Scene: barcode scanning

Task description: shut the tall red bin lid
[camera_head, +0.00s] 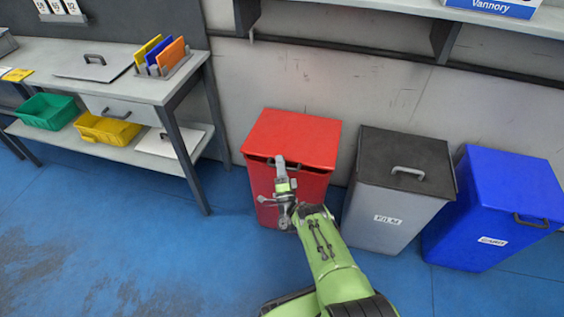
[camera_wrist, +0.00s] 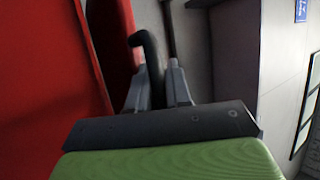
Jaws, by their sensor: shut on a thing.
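The red bin (camera_head: 314,190) stands against the wall, left of the other two bins. Its red lid (camera_head: 297,136) lies over the top, and a dark line runs under its front edge. I cannot tell whether that is a small gap. My gripper (camera_head: 281,166) is at the middle of the lid's front edge. In the wrist view, my gripper's fingers (camera_wrist: 157,88) are closed around the black curved lid handle (camera_wrist: 151,52). Red surfaces show on the left there, with a dark band between them. My gripper and arm hide part of the bin's front.
A workbench (camera_head: 130,85) with green and yellow trays is on the left. A shelf (camera_head: 400,8) runs along the wall above. Blue floor (camera_head: 130,240) is clear at lower left.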

